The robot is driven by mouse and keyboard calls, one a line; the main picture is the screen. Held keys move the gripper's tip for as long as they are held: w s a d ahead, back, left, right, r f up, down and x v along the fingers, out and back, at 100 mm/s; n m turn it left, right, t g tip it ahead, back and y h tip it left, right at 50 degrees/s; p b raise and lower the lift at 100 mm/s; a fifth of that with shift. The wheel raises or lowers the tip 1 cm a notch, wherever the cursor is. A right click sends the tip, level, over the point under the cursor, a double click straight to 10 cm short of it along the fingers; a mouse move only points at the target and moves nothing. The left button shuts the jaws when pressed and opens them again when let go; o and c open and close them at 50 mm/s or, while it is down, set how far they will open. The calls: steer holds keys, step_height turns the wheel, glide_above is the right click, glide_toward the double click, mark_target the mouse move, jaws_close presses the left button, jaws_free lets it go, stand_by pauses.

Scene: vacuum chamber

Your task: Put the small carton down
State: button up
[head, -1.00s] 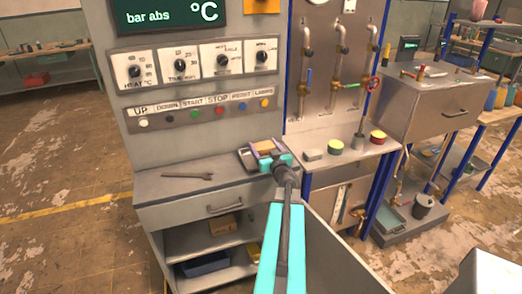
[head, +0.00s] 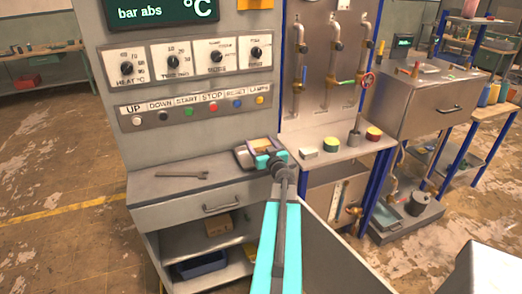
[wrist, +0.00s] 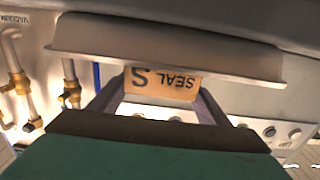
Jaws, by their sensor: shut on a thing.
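The small carton (wrist: 163,84) is tan, with upside-down "SEALS" lettering in the wrist view. It sits between the two fingers of my gripper (wrist: 160,100), which is shut on it. In the head view the carton (head: 261,143) and my turquoise gripper (head: 270,158) are over a dark, flat tray-like thing (head: 242,158) on the grey worktop. I cannot tell whether the carton touches it. My gripper hides part of the carton and the tray-like thing.
A spanner (head: 182,175) lies on the worktop (head: 160,190) to the left. The control panel (head: 190,80) rises behind. A pale block (head: 307,153), a green-yellow round piece (head: 331,145) and a red-yellow one (head: 374,134) stand on the bench to the right.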

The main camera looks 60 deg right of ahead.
steer(key=shift+w+a+f+b, duration=0.1)
steer(key=shift+f+b, duration=1)
steer(key=shift+b, duration=0.1)
steer(key=shift+f, duration=0.15)
steer(key=o, duration=1.1)
steer(key=shift+b+v, duration=0.5)
steer(key=shift+v, duration=4.1)
steer(key=s+p, duration=0.1)
steer(key=p, duration=0.1)
steer(key=a+p, duration=0.1)
steer(key=p, duration=0.2)
steer(key=shift+s+r, duration=0.2)
steer(key=shift+s, duration=0.2)
steer(key=shift+s+p, duration=0.15)
steer(key=shift+p, duration=0.2)
